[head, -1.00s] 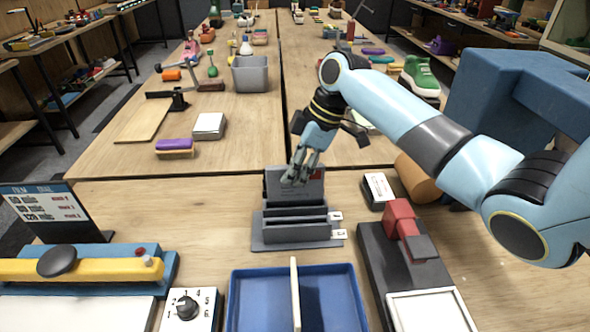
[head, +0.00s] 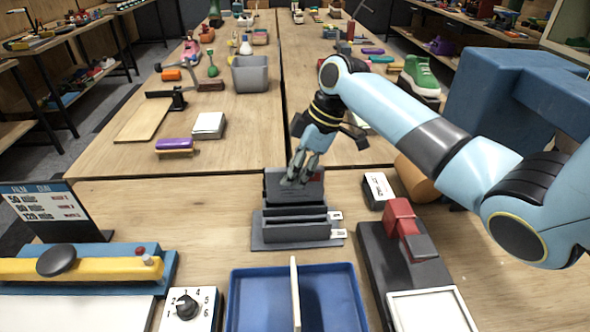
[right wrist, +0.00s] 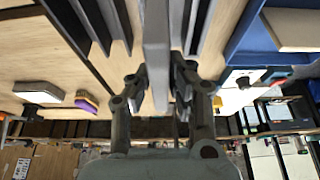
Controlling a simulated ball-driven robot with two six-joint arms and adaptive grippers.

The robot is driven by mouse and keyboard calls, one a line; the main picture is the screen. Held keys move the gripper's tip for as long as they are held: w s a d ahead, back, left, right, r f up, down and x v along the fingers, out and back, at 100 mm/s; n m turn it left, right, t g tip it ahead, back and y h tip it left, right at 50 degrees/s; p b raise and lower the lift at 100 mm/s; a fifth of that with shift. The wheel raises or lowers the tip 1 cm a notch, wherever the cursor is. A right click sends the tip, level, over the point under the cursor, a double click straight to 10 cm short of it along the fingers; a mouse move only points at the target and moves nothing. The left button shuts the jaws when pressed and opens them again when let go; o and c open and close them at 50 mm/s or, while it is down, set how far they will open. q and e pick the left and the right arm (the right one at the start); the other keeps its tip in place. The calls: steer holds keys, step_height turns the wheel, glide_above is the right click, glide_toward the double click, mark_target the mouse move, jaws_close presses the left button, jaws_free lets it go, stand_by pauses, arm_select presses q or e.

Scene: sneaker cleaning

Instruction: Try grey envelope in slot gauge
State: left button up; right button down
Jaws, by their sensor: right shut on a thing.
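The grey slot gauge (head: 297,234) stands in the middle of the near table, with several upright dividers and small white tags at its right side. My right gripper (head: 296,178) is above its back end, pointing down. It is shut on the grey envelope (head: 275,186), a flat dark panel standing upright at the back of the gauge. In the right wrist view the envelope (right wrist: 157,50) shows edge-on between the fingers, with gauge dividers on both sides. How deep its lower edge sits in a slot is hidden. My left gripper is not in view.
A blue tray (head: 330,300) with a pale divider lies in front of the gauge. A black stand with a red block (head: 400,217) is to the right, beside a small white-topped box (head: 378,188). A dial box (head: 190,308) and yellow-bar device (head: 90,269) are front left.

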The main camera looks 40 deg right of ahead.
mark_target(291, 200)
steer(key=shift+f+b, duration=1.7)
steer(key=shift+f, duration=1.1)
steer(key=c, duration=1.2)
jaws_free()
steer(key=shift+o, duration=0.2)
steer(key=v, duration=1.2)
